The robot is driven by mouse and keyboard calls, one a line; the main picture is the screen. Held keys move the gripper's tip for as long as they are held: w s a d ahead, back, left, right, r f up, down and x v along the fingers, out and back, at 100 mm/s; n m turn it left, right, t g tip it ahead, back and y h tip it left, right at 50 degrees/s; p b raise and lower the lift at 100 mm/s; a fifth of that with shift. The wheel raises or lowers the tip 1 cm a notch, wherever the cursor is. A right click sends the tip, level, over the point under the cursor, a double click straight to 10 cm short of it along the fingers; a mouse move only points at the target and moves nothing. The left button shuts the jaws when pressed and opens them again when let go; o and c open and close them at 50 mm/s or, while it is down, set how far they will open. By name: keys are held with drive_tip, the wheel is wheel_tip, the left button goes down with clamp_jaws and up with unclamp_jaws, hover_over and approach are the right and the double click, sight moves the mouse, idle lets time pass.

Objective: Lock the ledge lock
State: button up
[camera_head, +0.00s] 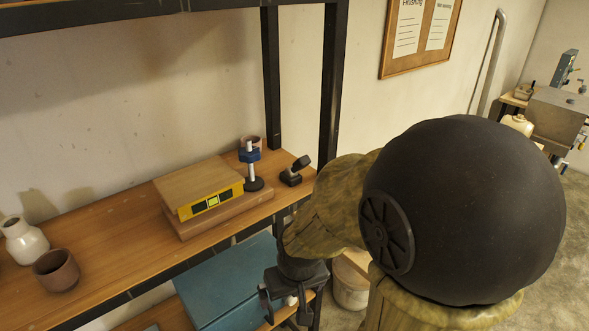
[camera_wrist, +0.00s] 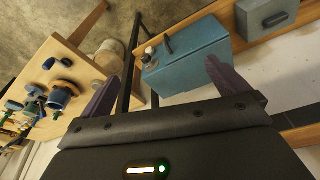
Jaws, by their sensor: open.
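No part in view is marked as the ledge lock. A small black lever device (camera_head: 293,171) stands at the right end of the wooden shelf (camera_head: 115,232) in the head view, its lever tilted up to the right; it may be the lock. Left of it stands a post with a blue collar (camera_head: 249,157) on a dark round base. My gripper (camera_head: 289,300) is open and empty, below the shelf's front edge and apart from the lever device. In the wrist view its two dark fingers (camera_wrist: 167,88) are spread wide with nothing between them.
A wooden block with a yellow-edged front (camera_head: 210,201) lies left of the post. A white vase (camera_head: 24,243) and a brown cup (camera_head: 56,271) stand at the far left. A blue box (camera_head: 232,288) is below the shelf. Black uprights (camera_head: 334,80) flank the shelf's right end.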

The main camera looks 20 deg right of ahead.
drive_tip(key=shift+c, duration=0.4)
drive_tip(key=shift+w+f, duration=0.1)
drive_tip(key=shift+w, duration=0.1)
drive_tip(key=c, duration=0.4)
drive_tip(key=w+d+t+b, duration=0.1)
drive_tip(key=w+d+m+t+b, duration=0.1)
drive_tip(key=w, duration=0.1)
drive_tip(key=w+d+t+b, duration=0.1)
drive_tip(key=shift+w+m+h, duration=0.3)
drive_tip(key=shift+m, duration=0.1)
drive_tip(key=c, duration=0.5)
drive_tip(key=shift+o, duration=0.2)
drive_tip(key=w+d+r+m+t+h+b, duration=0.1)
drive_tip(key=w+d+r+m+t+b, duration=0.1)
drive_tip(key=r+t, duration=0.4)
drive_tip(key=w+d+r+m+t+h+b, duration=0.1)
drive_tip(key=w+d+r+m+t+b, duration=0.1)
drive_tip(key=w+d+r+t+b, duration=0.2)
wheel_tip(320, 180, up, 3)
drive_tip(key=d+t+b, duration=0.1)
drive_tip(key=t+b, duration=0.1)
drive_tip(key=b, duration=0.1)
drive_tip(key=shift+w+d, duration=0.15)
drive_tip(key=shift+d, duration=0.1)
